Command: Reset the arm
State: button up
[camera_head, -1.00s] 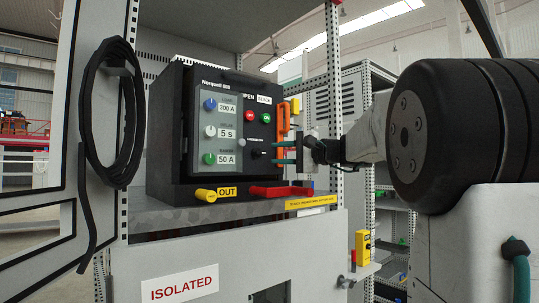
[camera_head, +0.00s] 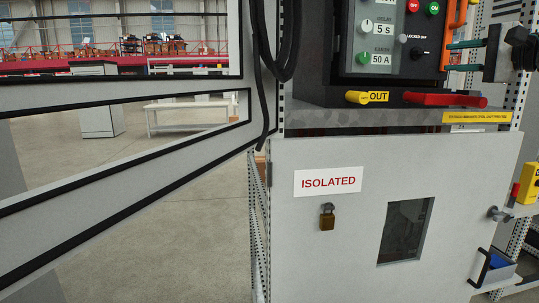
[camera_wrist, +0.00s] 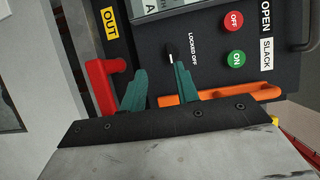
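My gripper (camera_head: 458,56) is at the upper right of the head view, beside the front of a black breaker unit (camera_head: 345,45). Its two green fingers stand apart with nothing between them in the wrist view (camera_wrist: 160,82). An orange handle (camera_wrist: 222,94) runs close to one finger, and a red handle (camera_wrist: 103,82) lies to the left of the other. A small black switch marked LOCKED OFF (camera_wrist: 170,52) shows just beyond the fingertips. I cannot tell whether a finger touches the panel. My upper arm is out of the head view.
The unit sits on a grey shelf (camera_head: 400,122) above a lower door (camera_head: 340,255) with an ISOLATED sign (camera_head: 328,181) and a padlock (camera_head: 327,217). An open framed door (camera_head: 110,210) with a black cable (camera_head: 264,90) stands left. Open floor (camera_head: 165,170) shows beyond it.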

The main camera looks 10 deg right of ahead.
jog(key=s+a+f+n+g, duration=0.3)
jog(key=s+a+f+g, duration=0.2)
jog(key=a+f, duration=0.5)
jog(key=s+a+f+n+g, duration=0.3)
jog(key=s+a+f+g, duration=0.15)
jog(key=a+f, duration=0.5)
jog(key=s+a+f+n+g+h, duration=0.3)
jog(key=s+f+n+g+h, duration=0.2)
jog(key=s+f, duration=1.1)
jog(key=s+n+h, duration=0.2)
jog(key=s, duration=0.1)
jog(key=shift+f+h, duration=0.15)
jog(key=shift+h, duration=0.25)
jog(key=shift+s+a, duration=0.1)
